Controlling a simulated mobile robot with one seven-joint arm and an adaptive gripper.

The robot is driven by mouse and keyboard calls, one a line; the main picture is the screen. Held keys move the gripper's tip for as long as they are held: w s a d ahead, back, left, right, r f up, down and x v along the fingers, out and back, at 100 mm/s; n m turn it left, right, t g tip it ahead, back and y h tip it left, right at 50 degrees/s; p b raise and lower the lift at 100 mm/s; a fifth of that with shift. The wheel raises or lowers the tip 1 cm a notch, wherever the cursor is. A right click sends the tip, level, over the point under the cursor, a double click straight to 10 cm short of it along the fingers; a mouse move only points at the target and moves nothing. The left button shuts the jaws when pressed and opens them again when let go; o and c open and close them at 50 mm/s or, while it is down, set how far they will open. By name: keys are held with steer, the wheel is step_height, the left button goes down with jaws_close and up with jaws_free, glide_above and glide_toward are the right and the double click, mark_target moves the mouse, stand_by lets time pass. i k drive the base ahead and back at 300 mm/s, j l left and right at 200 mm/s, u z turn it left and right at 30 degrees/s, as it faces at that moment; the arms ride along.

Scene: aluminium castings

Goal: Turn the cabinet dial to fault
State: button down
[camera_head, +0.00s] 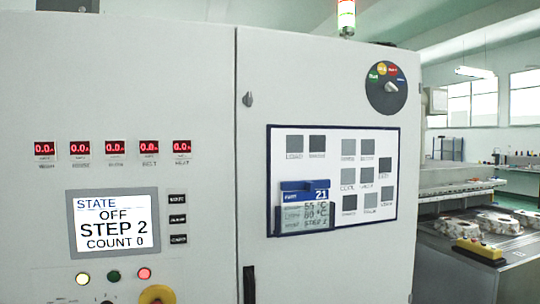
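The likely cabinet dial (376,99) is a round black disc high on the right cabinet door. A light grey knob (391,87) sits near its middle. I cannot tell for sure which label the knob points at. The state display (113,222) on the left panel reads OFF, STEP 2, COUNT 0. My gripper is not in view.
A blue-framed board (333,220) with grey squares is below the dial. Push buttons (144,274) and a yellow knob (157,294) are at the bottom left. A stack light (346,18) stands above. A bench with castings (463,228) is at right.

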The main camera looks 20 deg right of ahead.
mark_target(389, 87)
steer(key=z, duration=1.2)
